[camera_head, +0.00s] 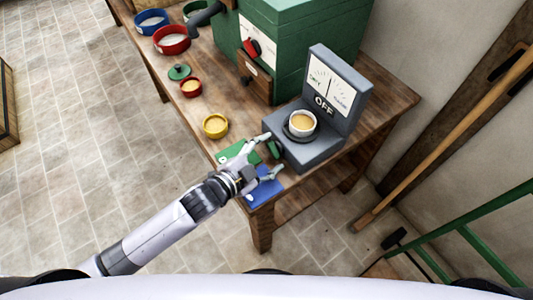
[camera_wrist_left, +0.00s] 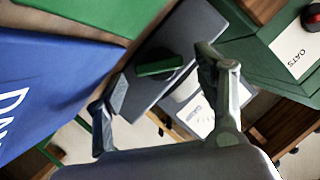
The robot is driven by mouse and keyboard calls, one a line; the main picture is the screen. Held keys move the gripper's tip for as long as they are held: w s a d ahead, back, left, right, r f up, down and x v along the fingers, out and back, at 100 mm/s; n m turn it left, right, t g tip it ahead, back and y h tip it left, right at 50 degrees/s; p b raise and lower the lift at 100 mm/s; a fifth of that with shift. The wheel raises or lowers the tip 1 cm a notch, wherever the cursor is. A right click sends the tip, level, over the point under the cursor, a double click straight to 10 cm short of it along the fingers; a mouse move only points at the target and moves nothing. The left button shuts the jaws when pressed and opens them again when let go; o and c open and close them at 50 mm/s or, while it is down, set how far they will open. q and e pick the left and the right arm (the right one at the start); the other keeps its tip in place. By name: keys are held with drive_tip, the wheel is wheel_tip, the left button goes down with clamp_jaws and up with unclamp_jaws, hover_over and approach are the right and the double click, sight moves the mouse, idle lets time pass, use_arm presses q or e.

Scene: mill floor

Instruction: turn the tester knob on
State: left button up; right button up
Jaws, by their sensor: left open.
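The grey tester (camera_head: 318,148) stands at the right end of the wooden table, with a dial panel (camera_head: 330,85) and a sign reading OFF. A small bowl (camera_head: 302,122) with tan contents sits on it. Its dark green knob (camera_head: 275,149) is on the near-left side, partly hidden by my gripper. In the left wrist view the knob (camera_wrist_left: 160,66) is a green bar between and beyond the fingertips. My left gripper (camera_head: 269,158) is open, with its fingers on either side of the knob; I cannot tell whether they touch it. My right gripper is not in view.
Below the gripper lie a green card (camera_head: 238,153) and a blue card (camera_head: 262,192) at the table edge (camera_head: 262,226). A yellow bowl (camera_head: 215,125) stands left of the tester. Behind is a green mill (camera_head: 300,40) with a red knob. A green hand truck (camera_head: 470,235) stands right.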

use_arm(q)
drive_tip(key=v, duration=1.2)
drive_tip(key=shift+c, duration=0.3)
